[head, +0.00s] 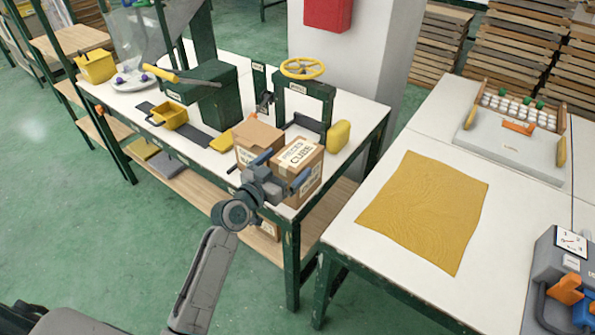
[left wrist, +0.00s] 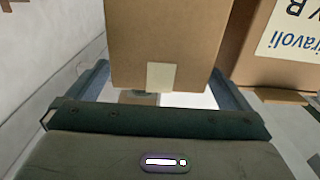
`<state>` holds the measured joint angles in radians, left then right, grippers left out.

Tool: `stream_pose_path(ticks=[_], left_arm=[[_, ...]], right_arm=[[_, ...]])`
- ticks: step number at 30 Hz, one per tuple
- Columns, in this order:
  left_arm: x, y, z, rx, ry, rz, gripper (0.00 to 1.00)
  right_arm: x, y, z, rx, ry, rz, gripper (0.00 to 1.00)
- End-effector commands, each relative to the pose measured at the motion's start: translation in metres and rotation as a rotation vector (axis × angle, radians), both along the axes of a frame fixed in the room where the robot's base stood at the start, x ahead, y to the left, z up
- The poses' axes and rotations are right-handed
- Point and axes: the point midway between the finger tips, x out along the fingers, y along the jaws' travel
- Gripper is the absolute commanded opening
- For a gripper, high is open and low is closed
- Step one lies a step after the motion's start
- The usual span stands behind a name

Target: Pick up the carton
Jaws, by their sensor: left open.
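Two brown cartons stand side by side near the front edge of the left table: a left carton (head: 258,136) and a right carton (head: 300,154) marked "CUBE" on top. My left gripper (head: 281,168) is open in front of them, its blue-grey fingers spread at the right carton. In the left wrist view, a plain carton face with a pale tape strip (left wrist: 168,42) fills the space between the open fingers (left wrist: 160,88). A carton with a printed label (left wrist: 285,45) is close beside it on the right. Contact with the fingers cannot be told. My right gripper is not in view.
The left table holds a yellow bin (head: 170,115), a green machine (head: 212,95), a frame with a yellow handwheel (head: 302,69) and a yellow block (head: 339,135). A yellow cloth (head: 425,210) lies on the right table. A shelf (head: 200,190) runs underneath the left table.

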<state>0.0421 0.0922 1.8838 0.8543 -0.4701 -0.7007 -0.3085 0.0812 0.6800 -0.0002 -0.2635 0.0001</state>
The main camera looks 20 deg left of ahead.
Motion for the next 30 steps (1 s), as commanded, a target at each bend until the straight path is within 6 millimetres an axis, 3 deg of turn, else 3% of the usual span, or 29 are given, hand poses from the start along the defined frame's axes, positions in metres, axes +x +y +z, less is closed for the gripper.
stream_pose_path(ticks=[7, 16, 28, 30], left_arm=[[0.034, -0.013, 0.003, -0.004, -0.001, 0.0, 1.0], [0.039, -0.014, 0.001, -0.001, -0.001, 0.0, 1.0], [0.038, -0.014, 0.001, -0.001, 0.0, 0.0, 0.23], [0.039, -0.014, 0.002, -0.002, -0.003, 0.001, 0.18]], right_arm=[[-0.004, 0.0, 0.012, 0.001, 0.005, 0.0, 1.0], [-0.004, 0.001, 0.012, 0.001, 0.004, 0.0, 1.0], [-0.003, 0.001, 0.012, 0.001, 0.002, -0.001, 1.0], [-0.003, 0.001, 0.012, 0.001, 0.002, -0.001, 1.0]])
